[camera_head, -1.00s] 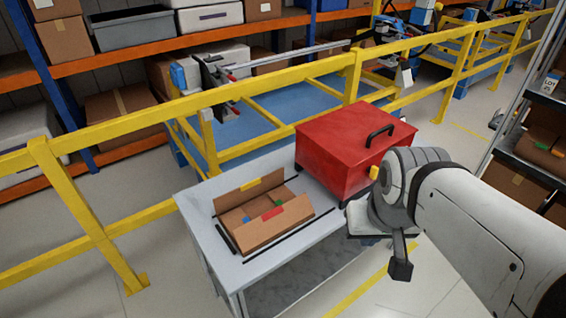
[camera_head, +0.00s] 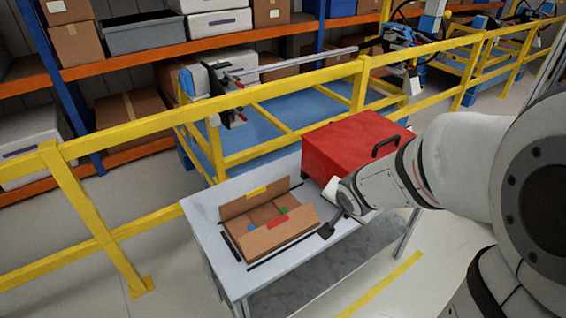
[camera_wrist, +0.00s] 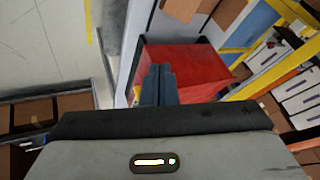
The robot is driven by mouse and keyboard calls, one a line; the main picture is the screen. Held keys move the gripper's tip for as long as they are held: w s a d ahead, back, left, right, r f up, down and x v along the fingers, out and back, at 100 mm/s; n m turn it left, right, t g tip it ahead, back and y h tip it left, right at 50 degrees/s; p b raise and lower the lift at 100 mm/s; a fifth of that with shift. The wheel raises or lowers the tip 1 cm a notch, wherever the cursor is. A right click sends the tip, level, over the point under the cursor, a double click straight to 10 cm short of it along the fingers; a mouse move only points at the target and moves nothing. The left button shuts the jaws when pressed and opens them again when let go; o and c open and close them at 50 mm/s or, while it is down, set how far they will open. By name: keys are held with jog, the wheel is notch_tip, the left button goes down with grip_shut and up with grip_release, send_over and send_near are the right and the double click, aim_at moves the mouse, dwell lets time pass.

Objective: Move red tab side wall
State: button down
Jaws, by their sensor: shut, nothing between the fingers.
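An open brown cardboard box (camera_head: 292,243) stands on the grey table (camera_head: 215,235), inside black edge strips. A red tab (camera_head: 276,223) sits on its near side wall, which leans outward. A yellow tab (camera_head: 257,191) is on the far wall. Blue (camera_head: 251,228) and green (camera_head: 283,211) tabs show at the left and right inside. My gripper (camera_head: 327,231) is beside the box's right end, low over the table, shut and empty. In the wrist view its dark fingers (camera_wrist: 158,72) are together in front of the red case. I cannot tell whether it touches the box.
A red case with a black handle (camera_head: 345,145) stands at the table's back right, close to my arm. A yellow railing (camera_head: 150,118) runs behind the table. Shelves with boxes stand beyond it. The table's left end is clear.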

aim_at(281, 228)
jog(key=w+a+f+m+y, duration=0.1)
jog(key=w+a+f, duration=0.2)
jog(key=a+f, duration=0.2)
jog(key=w+a+f+m+y+b, duration=0.1)
jog(key=w+a+f+y, duration=0.1)
jog(key=w+a+f, duration=0.2)
jog(key=w+a+f+m+y+b, duration=0.1)
jog(key=w+a+f+m, duration=0.1)
jog(key=a+f, duration=0.3)
jog(key=shift+w+a+f+y, duration=0.15)
jog(key=shift+w+f, duration=0.1)
jog(key=shift+f, duration=0.4)
jog(key=shift+w+a+f+y, duration=0.1)
jog(key=shift+w+f, duration=0.15)
jog(key=shift+f, duration=0.35)
jog(key=shift+w+a+f+y, duration=0.15)
jog(key=shift+w+f, duration=0.1)
jog(key=shift+f, duration=0.4)
jog(key=shift+r+p, duration=0.15)
jog(key=shift+p, duration=0.15)
